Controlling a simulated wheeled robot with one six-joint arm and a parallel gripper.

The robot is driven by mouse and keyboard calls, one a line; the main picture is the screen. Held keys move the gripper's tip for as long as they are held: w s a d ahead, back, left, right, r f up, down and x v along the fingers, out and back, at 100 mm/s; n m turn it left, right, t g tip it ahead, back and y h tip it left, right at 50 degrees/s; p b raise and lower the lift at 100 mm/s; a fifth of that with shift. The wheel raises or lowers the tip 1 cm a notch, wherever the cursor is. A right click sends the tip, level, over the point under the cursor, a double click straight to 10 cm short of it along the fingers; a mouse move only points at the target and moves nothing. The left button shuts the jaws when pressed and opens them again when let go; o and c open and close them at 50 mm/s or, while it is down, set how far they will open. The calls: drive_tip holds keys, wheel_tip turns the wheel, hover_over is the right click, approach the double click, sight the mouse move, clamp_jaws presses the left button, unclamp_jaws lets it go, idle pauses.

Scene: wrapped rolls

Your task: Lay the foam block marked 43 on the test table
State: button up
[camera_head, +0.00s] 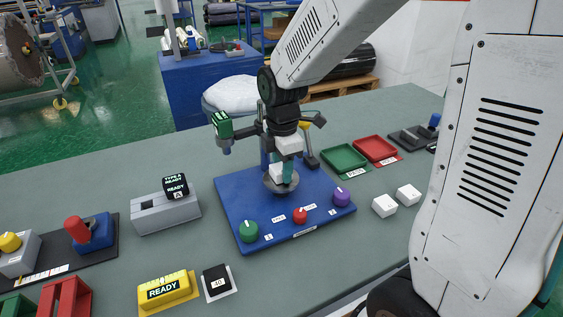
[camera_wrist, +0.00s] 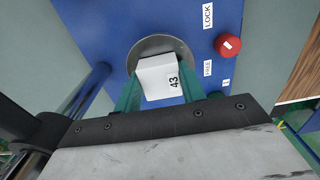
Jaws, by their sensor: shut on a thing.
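The white foam block marked 43 (camera_wrist: 158,77) is between the green fingers of my gripper (camera_wrist: 161,90) in the wrist view, with its number facing the camera. The round grey test table (camera_wrist: 152,45) shows behind the block, which covers part of it. In the head view my gripper (camera_head: 283,170) points down at the test table (camera_head: 286,187) on the blue base plate. The block (camera_head: 276,172) shows low beside a teal finger. I cannot tell whether the block touches the table or hangs just above it.
The blue plate (camera_head: 235,200) carries a green knob (camera_head: 249,231), a red knob (camera_head: 300,215) and a purple knob (camera_head: 341,196). Two white blocks (camera_head: 396,200) lie to the right. Green (camera_head: 344,157) and red (camera_head: 375,148) trays stand behind. A green-headed device (camera_head: 222,124) is close left of my gripper.

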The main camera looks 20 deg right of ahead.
drive_tip(key=o, duration=1.1)
drive_tip(key=shift+o, duration=0.2)
wheel_tip(320, 180, up, 8)
drive_tip(key=shift+f, duration=0.1)
